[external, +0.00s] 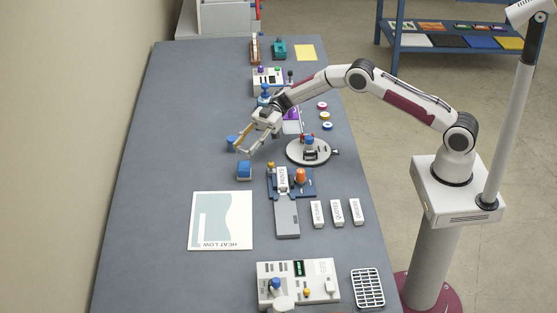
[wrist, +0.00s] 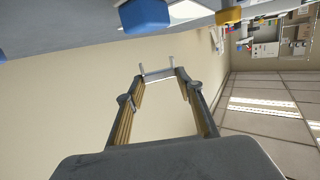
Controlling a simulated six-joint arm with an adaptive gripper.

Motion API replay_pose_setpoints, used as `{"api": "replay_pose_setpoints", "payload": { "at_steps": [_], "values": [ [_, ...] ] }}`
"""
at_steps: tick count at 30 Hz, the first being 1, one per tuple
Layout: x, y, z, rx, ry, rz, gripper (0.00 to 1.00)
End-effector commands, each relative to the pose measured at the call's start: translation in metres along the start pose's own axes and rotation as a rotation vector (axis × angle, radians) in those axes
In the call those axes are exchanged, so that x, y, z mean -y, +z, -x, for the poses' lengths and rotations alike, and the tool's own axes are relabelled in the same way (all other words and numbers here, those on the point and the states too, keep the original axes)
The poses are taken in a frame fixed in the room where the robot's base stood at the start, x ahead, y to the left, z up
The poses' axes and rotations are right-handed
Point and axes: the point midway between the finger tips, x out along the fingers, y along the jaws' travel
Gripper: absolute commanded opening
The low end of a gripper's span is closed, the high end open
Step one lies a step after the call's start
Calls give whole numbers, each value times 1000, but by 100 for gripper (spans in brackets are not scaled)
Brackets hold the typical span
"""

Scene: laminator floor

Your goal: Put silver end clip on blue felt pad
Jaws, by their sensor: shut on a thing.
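My gripper (external: 241,149) is over the far-left part of the table, with its fingers angled down and left. In the wrist view my gripper (wrist: 158,76) is shut on the silver end clip (wrist: 158,74), a thin silvery piece with two short prongs spanning the fingertips. The clip is too small to make out in the external view. A blue block (external: 244,170) stands just below the fingertips in the picture, and another blue piece (external: 232,139) is to their left. I cannot tell which blue thing is the felt pad. A blue block (wrist: 145,15) also shows at the wrist view's top.
A "HEAT LOW" sheet (external: 221,222) lies in front of the blue block. A laminator-like device (external: 287,215), a round grey plate (external: 300,154) and white labelled blocks (external: 337,212) are to the right. The table's left side is clear. A shelf (external: 440,42) holds coloured sheets.

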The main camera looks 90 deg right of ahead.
Motion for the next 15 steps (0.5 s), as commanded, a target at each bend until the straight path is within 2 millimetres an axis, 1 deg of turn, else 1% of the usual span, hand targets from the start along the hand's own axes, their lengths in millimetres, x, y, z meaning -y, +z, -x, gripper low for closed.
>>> {"api": "replay_pose_setpoints", "payload": {
  "at_steps": [10, 15],
  "values": [
    [0, 1, 0, 0, 0, 0, 25],
    [0, 14, -2, 0, 0, -1, 25]
  ]
}}
